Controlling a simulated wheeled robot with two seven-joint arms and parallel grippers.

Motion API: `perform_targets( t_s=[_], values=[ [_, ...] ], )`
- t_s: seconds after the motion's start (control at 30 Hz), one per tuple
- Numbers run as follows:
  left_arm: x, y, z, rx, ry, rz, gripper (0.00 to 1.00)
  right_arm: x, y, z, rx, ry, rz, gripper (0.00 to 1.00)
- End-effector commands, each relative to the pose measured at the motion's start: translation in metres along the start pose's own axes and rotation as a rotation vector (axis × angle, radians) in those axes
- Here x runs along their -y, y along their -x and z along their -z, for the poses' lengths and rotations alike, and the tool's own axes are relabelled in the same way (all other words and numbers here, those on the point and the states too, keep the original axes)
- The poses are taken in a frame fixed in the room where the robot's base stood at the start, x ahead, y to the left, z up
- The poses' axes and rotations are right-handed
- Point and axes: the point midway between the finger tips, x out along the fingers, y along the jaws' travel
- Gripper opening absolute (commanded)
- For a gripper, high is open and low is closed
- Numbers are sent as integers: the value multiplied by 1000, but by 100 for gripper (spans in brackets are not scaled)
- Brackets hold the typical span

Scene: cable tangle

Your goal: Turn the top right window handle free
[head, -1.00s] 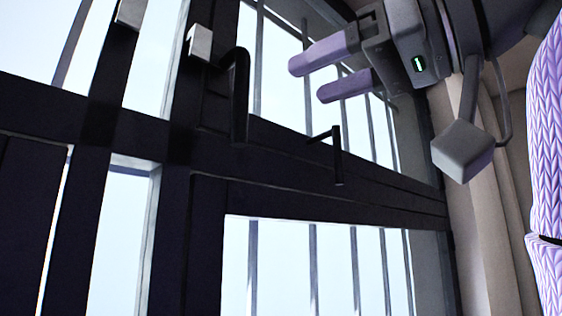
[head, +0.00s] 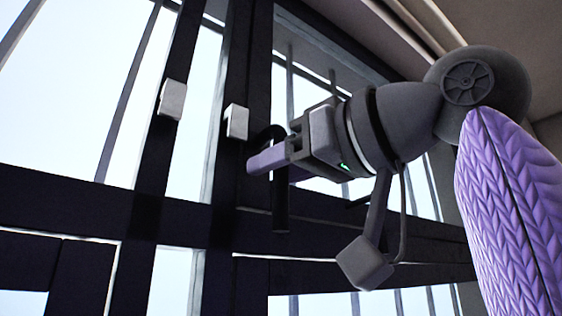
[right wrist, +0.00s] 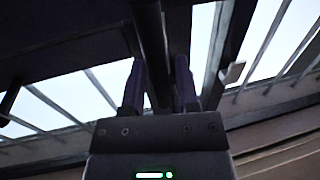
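The top right window handle (head: 280,207) is a dark bar hanging down on the window frame. In the head view its upper part is partly hidden by my right gripper (head: 262,162), whose lilac fingers cross it from the right. In the right wrist view my right gripper (right wrist: 160,82) has its two fingers apart, with a dark bar (right wrist: 152,40) running between and beyond them. I cannot tell whether that bar is the handle or the frame, or whether a finger touches it. My left gripper is not in view.
Two pale blocks (head: 172,99) (head: 237,122) sit on the dark frame left of the handle. A smaller dark handle (head: 357,202) shows partly behind my right arm. Thin bars stand behind the panes. A dark crossbar (head: 180,220) runs below.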

Motion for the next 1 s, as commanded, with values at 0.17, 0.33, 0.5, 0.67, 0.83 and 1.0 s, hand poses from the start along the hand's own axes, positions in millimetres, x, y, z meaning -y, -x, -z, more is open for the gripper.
perform_targets(
  t_s=[0.17,0.33,0.5,0.67,0.83,1.0],
  values=[
    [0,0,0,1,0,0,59,0,0,0,0,0,0,0],
    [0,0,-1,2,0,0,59,0,0,0,0,0,0,0],
    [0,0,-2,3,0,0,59,0,0,0,-1,0,0,0],
    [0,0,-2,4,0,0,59,0,0,0,-1,0,0,0],
    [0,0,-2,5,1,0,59,0,0,1,-2,0,0,0],
    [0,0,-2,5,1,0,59,0,1,1,-2,0,0,0]
  ],
)
